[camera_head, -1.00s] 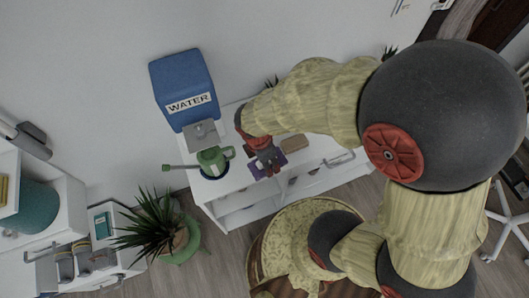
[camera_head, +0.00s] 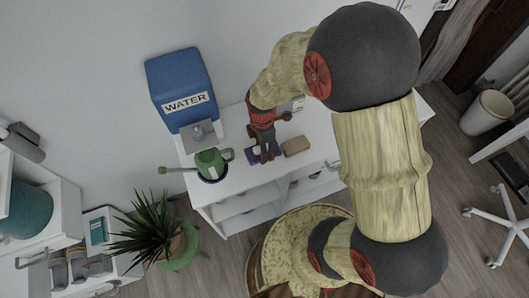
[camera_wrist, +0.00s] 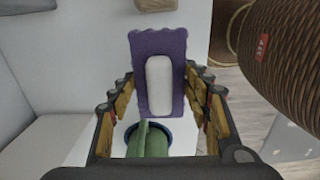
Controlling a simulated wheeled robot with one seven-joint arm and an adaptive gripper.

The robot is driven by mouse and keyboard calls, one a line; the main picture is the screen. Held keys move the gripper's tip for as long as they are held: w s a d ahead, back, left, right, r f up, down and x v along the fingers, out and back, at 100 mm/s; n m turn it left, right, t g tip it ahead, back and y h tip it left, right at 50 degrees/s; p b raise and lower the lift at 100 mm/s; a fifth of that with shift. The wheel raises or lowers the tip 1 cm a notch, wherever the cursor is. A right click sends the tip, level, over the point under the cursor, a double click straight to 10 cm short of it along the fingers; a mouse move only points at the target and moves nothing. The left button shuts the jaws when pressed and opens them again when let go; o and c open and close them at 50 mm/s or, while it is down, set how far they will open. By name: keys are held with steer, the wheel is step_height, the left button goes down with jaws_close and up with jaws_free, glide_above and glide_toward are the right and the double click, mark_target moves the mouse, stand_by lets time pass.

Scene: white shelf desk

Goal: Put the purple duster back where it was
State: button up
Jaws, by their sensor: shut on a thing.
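The purple duster, a purple pad with a white handle, shows upright in the middle of the wrist view (camera_wrist: 143,48). My gripper (camera_wrist: 160,95) has its fingers on either side of it and is shut on it. In the head view my gripper (camera_head: 263,146) points down over the white desk (camera_head: 235,182), with part of the purple duster (camera_head: 253,157) showing at its tips. The fingers hide part of the duster there. I cannot tell whether the duster touches the desk top.
A green watering can (camera_head: 210,162) stands left of the duster. A brown block (camera_head: 296,146) lies close to its right. A blue water dispenser (camera_head: 182,88) stands at the desk's back left. A potted plant (camera_head: 155,230) is on the floor at front left.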

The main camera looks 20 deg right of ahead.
steer(key=shift+w+d+f, duration=0.4)
steer(key=shift+w+f, duration=0.1)
steer(key=shift+f, duration=0.25)
steer(key=f, duration=0.1)
steer(key=f+b, duration=0.2)
steer(key=shift+w+d+f, duration=0.2)
steer(key=shift+w+f, duration=0.05)
steer(key=shift+f, duration=0.15)
steer(key=o, duration=0.9)
steer(key=shift+o, duration=0.6)
